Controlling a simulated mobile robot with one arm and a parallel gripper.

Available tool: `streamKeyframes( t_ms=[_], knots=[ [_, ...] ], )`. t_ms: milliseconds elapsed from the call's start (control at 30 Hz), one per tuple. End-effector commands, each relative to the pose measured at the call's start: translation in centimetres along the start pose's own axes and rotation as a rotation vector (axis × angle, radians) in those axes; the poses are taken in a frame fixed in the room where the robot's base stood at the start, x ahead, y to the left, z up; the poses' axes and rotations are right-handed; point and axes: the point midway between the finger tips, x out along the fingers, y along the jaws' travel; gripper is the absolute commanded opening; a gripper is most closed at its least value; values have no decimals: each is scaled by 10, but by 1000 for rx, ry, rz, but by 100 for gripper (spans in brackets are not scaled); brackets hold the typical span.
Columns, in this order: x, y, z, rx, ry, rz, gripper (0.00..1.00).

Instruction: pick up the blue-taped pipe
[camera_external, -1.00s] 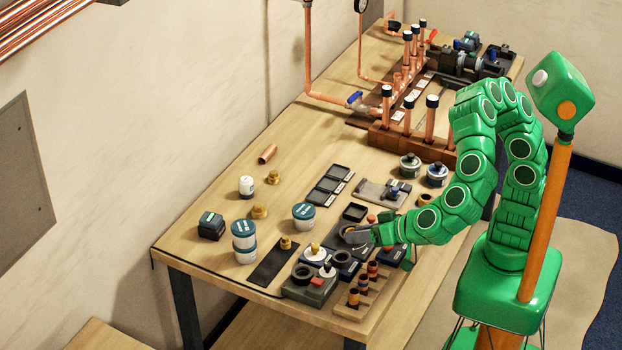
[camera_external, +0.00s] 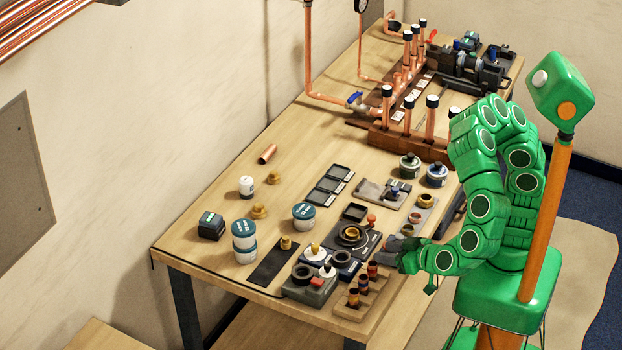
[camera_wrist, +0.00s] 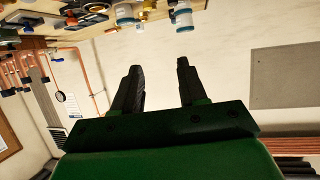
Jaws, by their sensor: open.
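Short copper pipes with coloured bands (camera_external: 363,284) stand in a wooden rack at the table's front right edge. They are too small for me to tell which one carries blue tape. A loose copper pipe (camera_external: 268,153) lies near the table's back left edge, with no tape visible on it. My gripper (camera_external: 388,247) is just behind the rack, to its upper right, at the table's right edge. In the wrist view its two dark fingers (camera_wrist: 158,80) are spread apart with nothing between them.
A dark tray with a ring-shaped item (camera_external: 351,235) is left of my gripper. Tubs (camera_external: 243,240) and a dark mat (camera_external: 273,262) are further left. A copper manifold (camera_external: 408,140) with upright capped pipes stands at the back. The table's left-middle has bare wood.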

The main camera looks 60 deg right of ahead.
Motion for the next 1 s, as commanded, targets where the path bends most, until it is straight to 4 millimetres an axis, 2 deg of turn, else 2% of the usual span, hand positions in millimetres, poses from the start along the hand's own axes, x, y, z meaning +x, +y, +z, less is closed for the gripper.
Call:
streamKeyframes(
  t_ms=[267, 600, 800, 1000],
  knots=[
    [16, 0, 36, -1, 3, 3, 42],
    [43, 0, 102, -2, 4, 1, 42],
    [50, -1, 120, 1, 0, -1, 42],
    [57, 0, 122, 4, 0, 1, 42]
  ],
)
